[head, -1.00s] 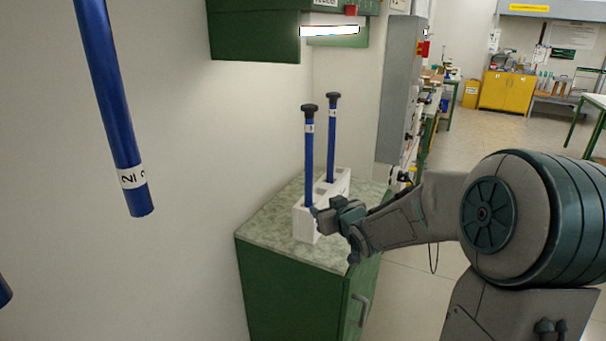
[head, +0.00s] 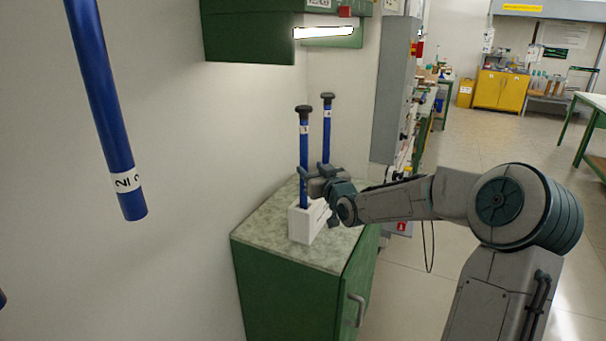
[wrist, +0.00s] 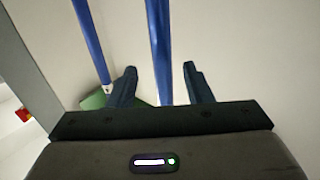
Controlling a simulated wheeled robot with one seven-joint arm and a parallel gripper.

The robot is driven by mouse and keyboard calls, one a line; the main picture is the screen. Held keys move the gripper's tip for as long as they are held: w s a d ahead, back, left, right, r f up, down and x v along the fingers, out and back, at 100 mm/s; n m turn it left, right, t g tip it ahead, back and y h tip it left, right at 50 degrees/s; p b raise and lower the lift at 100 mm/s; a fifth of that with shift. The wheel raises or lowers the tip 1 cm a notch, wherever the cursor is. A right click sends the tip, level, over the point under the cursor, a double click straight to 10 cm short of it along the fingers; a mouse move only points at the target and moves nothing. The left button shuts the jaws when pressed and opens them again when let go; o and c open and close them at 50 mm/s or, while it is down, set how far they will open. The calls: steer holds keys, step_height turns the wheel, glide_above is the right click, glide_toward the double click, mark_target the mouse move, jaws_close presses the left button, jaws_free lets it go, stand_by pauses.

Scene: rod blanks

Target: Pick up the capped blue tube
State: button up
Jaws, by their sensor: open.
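Two blue tubes with black caps and white labels stand upright in a white rack (head: 300,226) on a cabinet top. The front tube (head: 303,148) is on the left, the back tube (head: 326,136) just behind it to the right. My gripper (head: 308,172) is open at the front tube, above the rack. In the wrist view, one blue tube (wrist: 158,40) runs between the two spread fingers, with gaps on both sides. A second blue tube (wrist: 88,38) is left of the left finger. My gripper hides part of the rack.
The green cabinet (head: 285,285) stands against the pale wall, its stone-patterned top clear in front of the rack. A green wall cupboard (head: 248,35) hangs above. Another blue tube (head: 100,95) labelled 2 is large at the left, its top out of frame. A grey panel (head: 396,90) is behind.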

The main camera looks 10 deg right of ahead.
mark_target(306, 167)
steer(key=shift+f+p+x, duration=0.15)
steer(key=shift+p+x, duration=0.25)
steer(key=shift+x, duration=0.95)
steer(key=shift+f+p+x, duration=0.15)
steer(key=shift+p+x, duration=0.25)
steer(key=shift+x, duration=0.95)
steer(key=shift+s+a, duration=0.1)
jaws_close()
